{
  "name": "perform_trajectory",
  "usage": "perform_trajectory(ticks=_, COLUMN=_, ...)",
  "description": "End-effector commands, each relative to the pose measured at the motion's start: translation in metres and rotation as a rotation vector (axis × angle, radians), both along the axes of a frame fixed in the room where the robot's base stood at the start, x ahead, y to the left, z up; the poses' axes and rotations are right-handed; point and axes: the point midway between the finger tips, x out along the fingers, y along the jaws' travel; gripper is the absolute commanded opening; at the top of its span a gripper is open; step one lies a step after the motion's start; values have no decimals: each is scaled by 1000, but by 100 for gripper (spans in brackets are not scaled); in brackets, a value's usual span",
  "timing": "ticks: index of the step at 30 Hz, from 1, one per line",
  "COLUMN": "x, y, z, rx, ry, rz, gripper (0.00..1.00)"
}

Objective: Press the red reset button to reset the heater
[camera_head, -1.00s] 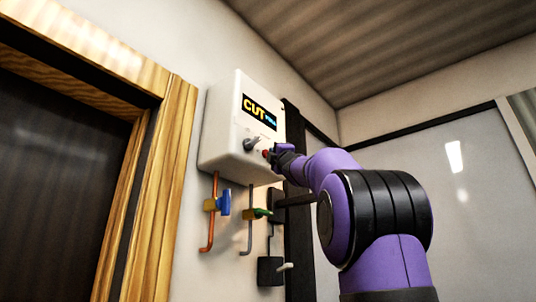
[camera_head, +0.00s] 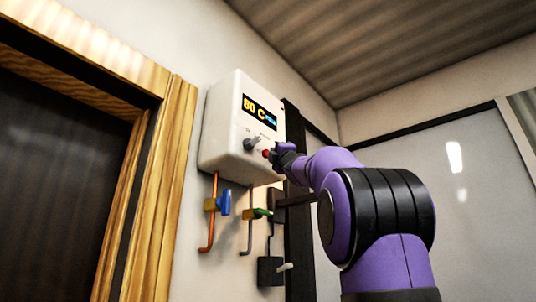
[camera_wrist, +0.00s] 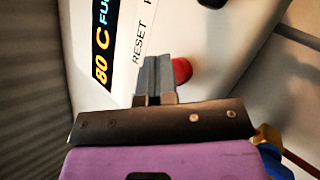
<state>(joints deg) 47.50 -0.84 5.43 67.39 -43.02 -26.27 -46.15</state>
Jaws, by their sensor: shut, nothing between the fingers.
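The white heater box (camera_head: 222,125) hangs on the wall in the middle of the head view. Its display (camera_head: 260,112) reads "80 C" in yellow with blue letters beside it; it also shows in the wrist view (camera_wrist: 101,45). The red reset button (camera_head: 266,153) is low on the box's front, right of a grey knob (camera_head: 249,144). In the wrist view the red button (camera_wrist: 182,71) shows beside my fingertips, partly hidden by them, near the word "RESET". My gripper (camera_wrist: 154,62) is shut and empty, its tips close to the button; I cannot tell whether they touch.
A wood-framed door (camera_head: 150,180) stands at left.

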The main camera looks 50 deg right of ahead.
Motion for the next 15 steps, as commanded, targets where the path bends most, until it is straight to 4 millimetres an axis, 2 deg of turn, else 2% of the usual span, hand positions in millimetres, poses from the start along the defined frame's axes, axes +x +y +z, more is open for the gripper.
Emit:
perform_trajectory(ticks=5, x=-8, y=-1, z=0, rx=0, ry=0, rz=0, gripper=0)
perform_trajectory(ticks=15, x=-9, y=-1, z=0, rx=0, ry=-1, rz=0, gripper=0)
